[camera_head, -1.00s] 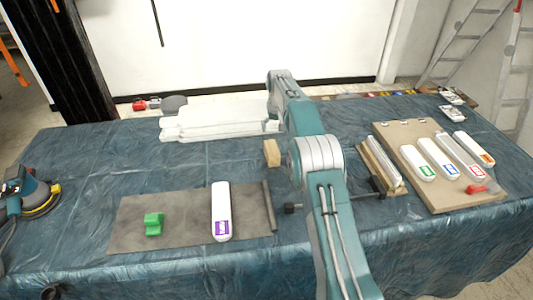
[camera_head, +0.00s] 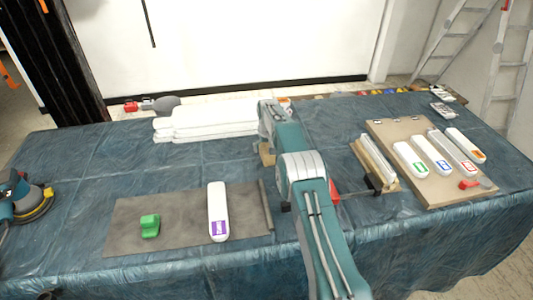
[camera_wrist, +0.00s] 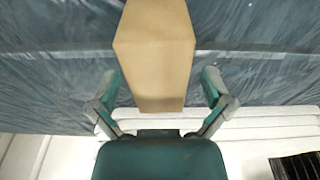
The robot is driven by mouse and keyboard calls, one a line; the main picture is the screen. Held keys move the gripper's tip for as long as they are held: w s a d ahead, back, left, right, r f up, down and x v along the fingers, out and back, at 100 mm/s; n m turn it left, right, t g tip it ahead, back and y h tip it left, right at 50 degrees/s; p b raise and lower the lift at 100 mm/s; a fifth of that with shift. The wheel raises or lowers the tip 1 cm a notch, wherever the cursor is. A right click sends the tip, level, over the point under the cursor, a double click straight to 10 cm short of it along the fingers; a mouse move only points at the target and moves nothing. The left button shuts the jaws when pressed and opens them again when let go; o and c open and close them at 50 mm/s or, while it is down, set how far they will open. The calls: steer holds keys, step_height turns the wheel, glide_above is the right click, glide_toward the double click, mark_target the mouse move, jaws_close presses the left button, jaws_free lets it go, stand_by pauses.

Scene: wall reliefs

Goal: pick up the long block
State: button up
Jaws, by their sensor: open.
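A plain tan block, which looks like the long block (camera_wrist: 154,50), fills the upper middle of the wrist view. My gripper (camera_wrist: 161,78) is open, with one finger on each side of the block's near end. Gaps show between the fingers and the block. In the head view, a small part of the tan block (camera_head: 266,158) shows beside my arm on the blue-covered table. My arm hides the rest of it, and the gripper is hidden there too.
White stacked slabs (camera_head: 210,121) lie behind the block. A dark mat (camera_head: 180,222) with a green piece (camera_head: 150,226) and a white bar (camera_head: 218,211) is at left. A board (camera_head: 428,165) with several white bars is at right, beside a wooden holder (camera_head: 374,162).

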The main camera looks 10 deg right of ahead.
steer(key=shift+a, duration=0.1)
steer(key=shift+d+f, duration=0.1)
steer(key=shift+d, duration=0.1)
steer(key=shift+f, duration=0.1)
steer(key=shift+a, duration=0.1)
stand_by(0.3)
steer(key=c, duration=1.2)
